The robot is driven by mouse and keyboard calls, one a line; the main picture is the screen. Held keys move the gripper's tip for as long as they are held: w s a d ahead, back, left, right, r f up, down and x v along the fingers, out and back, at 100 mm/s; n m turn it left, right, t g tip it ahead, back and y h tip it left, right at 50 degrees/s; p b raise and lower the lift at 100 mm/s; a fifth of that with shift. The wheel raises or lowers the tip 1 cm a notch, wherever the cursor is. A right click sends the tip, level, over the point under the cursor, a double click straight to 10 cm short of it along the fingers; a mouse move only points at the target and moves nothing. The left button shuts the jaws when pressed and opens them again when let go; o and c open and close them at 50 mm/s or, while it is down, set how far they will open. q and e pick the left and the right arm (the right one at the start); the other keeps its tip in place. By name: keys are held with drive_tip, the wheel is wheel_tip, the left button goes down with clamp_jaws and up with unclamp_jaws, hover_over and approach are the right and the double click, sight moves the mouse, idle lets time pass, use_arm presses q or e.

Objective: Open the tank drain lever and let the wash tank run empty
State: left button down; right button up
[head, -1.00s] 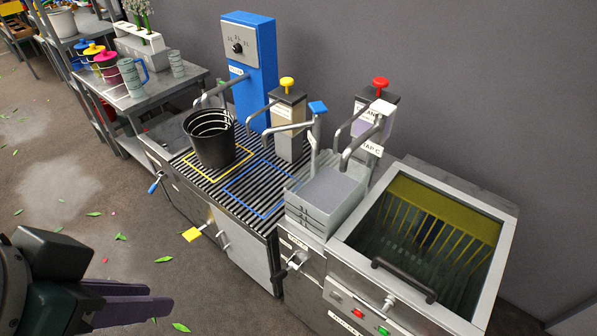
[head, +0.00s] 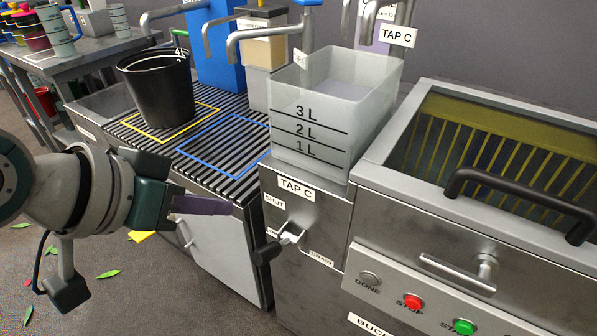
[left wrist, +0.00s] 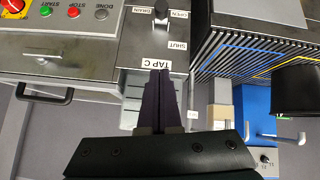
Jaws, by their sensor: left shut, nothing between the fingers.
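The drain lever (head: 290,234) is on the grey cabinet front below the TAP C label, with a metal stem and black knob slanting down-left. SHUT, OPEN and DRAIN labels surround it. In the left wrist view its black knob (left wrist: 161,10) is at the top edge. My left gripper (head: 226,207) is shut and empty, left of the lever and apart from it. Its purple fingers (left wrist: 158,78) point toward the panel. The large steel tank (head: 400,190) at the right has a yellow grating inside; its liquid level is unclear. My right gripper is not in view.
A clear container (head: 335,100) with litre marks stands above the lever under a tap. A black bucket (head: 160,90) stands on the slatted rack. A black handle (head: 500,185) and red stop (head: 411,301) and green start (head: 464,326) buttons are at the right.

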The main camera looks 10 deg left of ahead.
sight(261, 246)
use_arm(q)
drive_tip(key=b+x, duration=0.2)
drive_tip(key=x, duration=0.2)
drive_tip(key=b+x, duration=0.2)
drive_tip(key=x, duration=0.3)
drive_tip(key=a+f+b+x, duration=0.1)
drive_tip(key=b+x, duration=0.2)
drive_tip(key=x, duration=0.2)
drive_tip(key=shift+s+a, duration=0.1)
drive_tip(key=shift+s, duration=0.1)
drive_tip(key=shift+s+f, duration=0.85)
drive_tip(key=shift+s+f+b, duration=0.3)
drive_tip(key=shift+f, duration=0.05)
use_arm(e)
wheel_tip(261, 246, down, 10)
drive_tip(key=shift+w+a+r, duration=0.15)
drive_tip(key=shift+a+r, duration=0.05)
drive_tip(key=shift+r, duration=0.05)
